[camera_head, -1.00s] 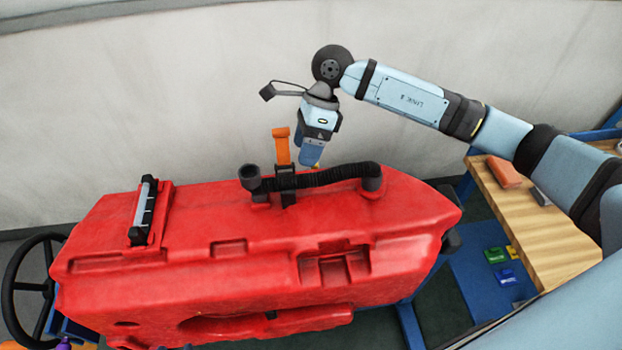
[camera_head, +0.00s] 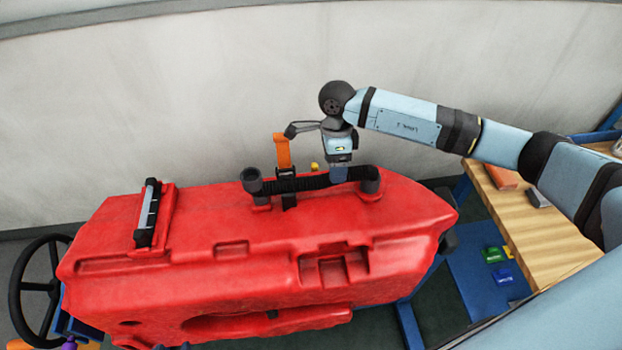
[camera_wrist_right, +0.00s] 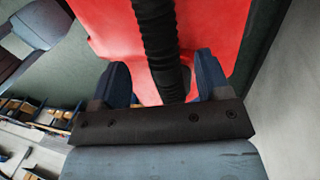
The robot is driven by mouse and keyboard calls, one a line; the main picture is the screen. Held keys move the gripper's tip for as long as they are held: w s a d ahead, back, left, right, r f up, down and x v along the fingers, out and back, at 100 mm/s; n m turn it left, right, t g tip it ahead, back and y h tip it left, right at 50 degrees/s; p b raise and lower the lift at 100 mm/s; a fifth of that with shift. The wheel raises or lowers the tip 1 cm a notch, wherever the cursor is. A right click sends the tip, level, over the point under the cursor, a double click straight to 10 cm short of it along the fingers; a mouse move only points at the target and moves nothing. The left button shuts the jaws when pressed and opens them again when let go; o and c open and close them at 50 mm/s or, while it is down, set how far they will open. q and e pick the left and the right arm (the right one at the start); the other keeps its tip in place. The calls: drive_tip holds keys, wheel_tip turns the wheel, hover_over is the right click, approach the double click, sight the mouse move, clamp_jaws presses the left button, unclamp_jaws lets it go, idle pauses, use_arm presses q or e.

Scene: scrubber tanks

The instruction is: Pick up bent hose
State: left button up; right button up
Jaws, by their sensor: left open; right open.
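The bent hose (camera_head: 303,184) is a black ribbed tube along the back of the top of the red tank (camera_head: 220,225). A black cup-shaped end stands at its left, and its right end meets a black fitting on the tank. My right gripper (camera_head: 339,174) points down at the right part of the hose. In the right wrist view the hose (camera_wrist_right: 158,40) runs between the two open blue fingers (camera_wrist_right: 165,80), with gaps on both sides. My left gripper is not in view.
An orange strap or lever (camera_head: 282,151) stands up behind the hose, by a black clamp around it. A grey-black handle piece (camera_head: 148,212) sits on the tank's left. A wooden table (camera_head: 525,225) is at right. A pale wall (camera_head: 180,100) rises behind.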

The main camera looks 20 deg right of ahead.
drive_tip(key=p+x, duration=0.1)
drive_tip(key=x, duration=0.2)
drive_tip(key=shift+f+p, duration=0.3)
drive_tip(key=shift+f, duration=0.45)
drive_tip(key=c, duration=1)
drive_tip(key=shift+c, duration=0.7)
drive_tip(key=shift+r, duration=0.1)
